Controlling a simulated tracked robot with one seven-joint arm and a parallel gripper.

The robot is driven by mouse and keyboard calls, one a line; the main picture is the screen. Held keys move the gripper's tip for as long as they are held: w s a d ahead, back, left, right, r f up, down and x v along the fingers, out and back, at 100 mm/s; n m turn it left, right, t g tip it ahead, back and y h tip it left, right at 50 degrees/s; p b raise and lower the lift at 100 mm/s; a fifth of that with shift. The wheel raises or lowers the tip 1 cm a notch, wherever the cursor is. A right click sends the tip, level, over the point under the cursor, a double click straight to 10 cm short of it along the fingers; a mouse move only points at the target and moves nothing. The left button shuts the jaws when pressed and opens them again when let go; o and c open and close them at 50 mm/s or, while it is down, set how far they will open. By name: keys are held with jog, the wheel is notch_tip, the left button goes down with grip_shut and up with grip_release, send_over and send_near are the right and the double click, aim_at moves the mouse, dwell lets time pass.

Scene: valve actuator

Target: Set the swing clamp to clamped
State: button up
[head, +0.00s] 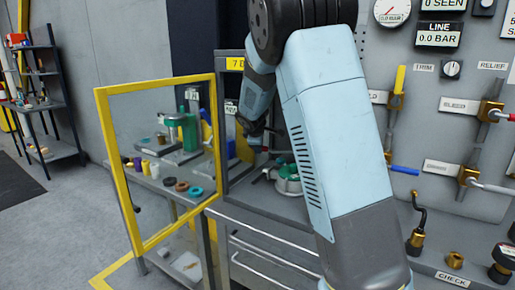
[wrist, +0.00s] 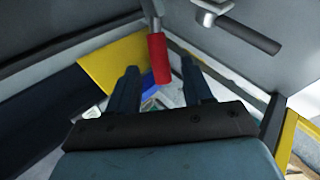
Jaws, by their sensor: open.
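A red-gripped lever (wrist: 157,52) on a grey rod shows at the top centre of the wrist view. I take it for the swing clamp's handle; the clamp's body is not clear to see. My gripper (wrist: 160,68) is open, and the red grip's lower end lies between its two dark fingertips in the picture. I cannot tell whether it is between the fingers in depth or just beyond them. In the head view my gripper (head: 258,136) is at the enclosure opening, partly hidden by my arm.
A yellow-framed door (head: 103,142) stands open left of the enclosure. A green-topped round fitting (head: 288,180) sits inside. A grey bracket with a dark bar (wrist: 245,33) is close at the upper right of the wrist view. A wall panel with valves and gauges (head: 440,130) stands right.

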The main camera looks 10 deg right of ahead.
jog(key=shift+x, duration=1.7)
grip_shut()
